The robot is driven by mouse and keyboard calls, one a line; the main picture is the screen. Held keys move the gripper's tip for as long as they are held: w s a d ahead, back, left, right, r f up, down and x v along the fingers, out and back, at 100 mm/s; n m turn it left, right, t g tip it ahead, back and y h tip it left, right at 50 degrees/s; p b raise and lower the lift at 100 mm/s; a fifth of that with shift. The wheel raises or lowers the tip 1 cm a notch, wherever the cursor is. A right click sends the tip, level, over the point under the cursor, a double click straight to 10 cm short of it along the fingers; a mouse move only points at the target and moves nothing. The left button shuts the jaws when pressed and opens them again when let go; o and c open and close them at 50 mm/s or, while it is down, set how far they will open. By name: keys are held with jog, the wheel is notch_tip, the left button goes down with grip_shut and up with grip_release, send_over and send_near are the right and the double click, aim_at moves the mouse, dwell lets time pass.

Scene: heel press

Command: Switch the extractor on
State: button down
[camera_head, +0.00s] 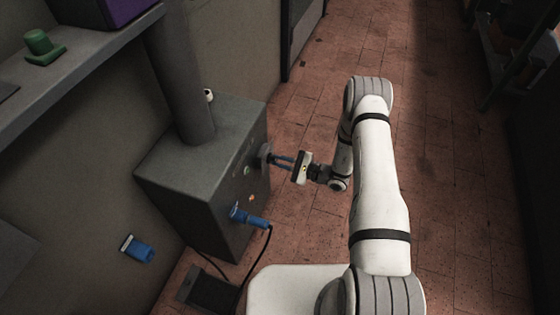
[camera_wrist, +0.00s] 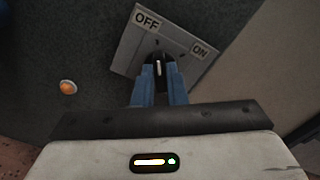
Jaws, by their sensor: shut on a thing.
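The extractor is a dark grey box (camera_head: 175,160) with a thick round duct (camera_head: 182,80) rising from its top. On its front, the wrist view shows a tilted grey switch plate (camera_wrist: 127,50) marked OFF at the upper left and ON at the right. A black rotary knob (camera_wrist: 158,60) sits on the plate. Its white line runs about straight up the picture, nearer the direction of OFF than ON. My gripper (camera_wrist: 159,88) has its blue fingers shut on the knob from either side. In the head view my gripper (camera_head: 283,161) reaches the box's front from the right.
An orange round lamp or button (camera_wrist: 68,87) is left of the plate. A blue plug (camera_head: 248,217) with a black cable sits low on the box. A blue fitting (camera_head: 138,248) is on the wall. A shelf (camera_head: 75,70) is upper left. The tiled floor (camera_head: 310,225) near my arm is clear.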

jog(key=m, duration=1.3)
jog(key=shift+w+d+m+p, duration=0.1)
jog(key=shift+w+m+p, duration=0.2)
jog(key=shift+m, duration=0.1)
dwell(0.5)
jog(key=c, duration=1.5)
grip_release()
jog(key=shift+o, duration=0.2)
jog(key=p+v, duration=0.1)
jog(key=v, duration=0.6)
jog(key=shift+s+d+p, duration=0.15)
jog(key=shift+d+p, duration=0.15)
jog(key=shift+d, duration=0.05)
